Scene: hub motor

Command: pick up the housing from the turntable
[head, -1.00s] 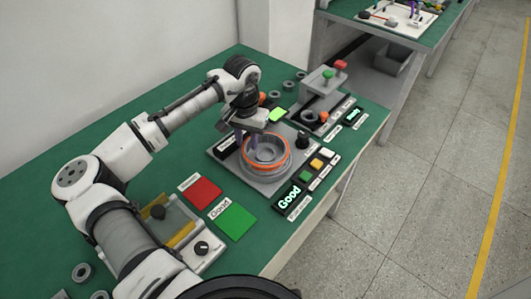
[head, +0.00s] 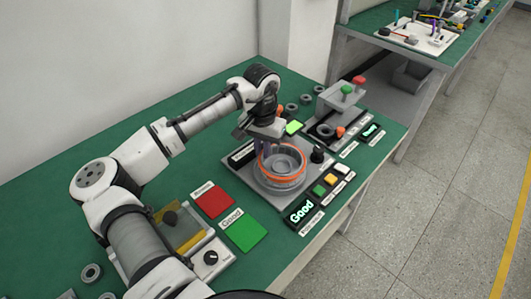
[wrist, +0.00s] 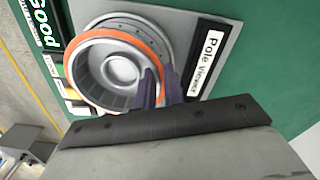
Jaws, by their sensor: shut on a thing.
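The housing (head: 283,163) is a grey round cup with an orange ring around its rim. It is at the turntable (head: 279,183) on the grey Pole Viewer plate (head: 238,158).
A display reading Good (head: 301,211) and several coloured buttons stand in front. A red pad (head: 213,199) and a green pad (head: 243,233) lie to the left. A black knob (head: 317,154) and a grey fixture (head: 340,101) stand to the right and behind. Green table is clear at the back left.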

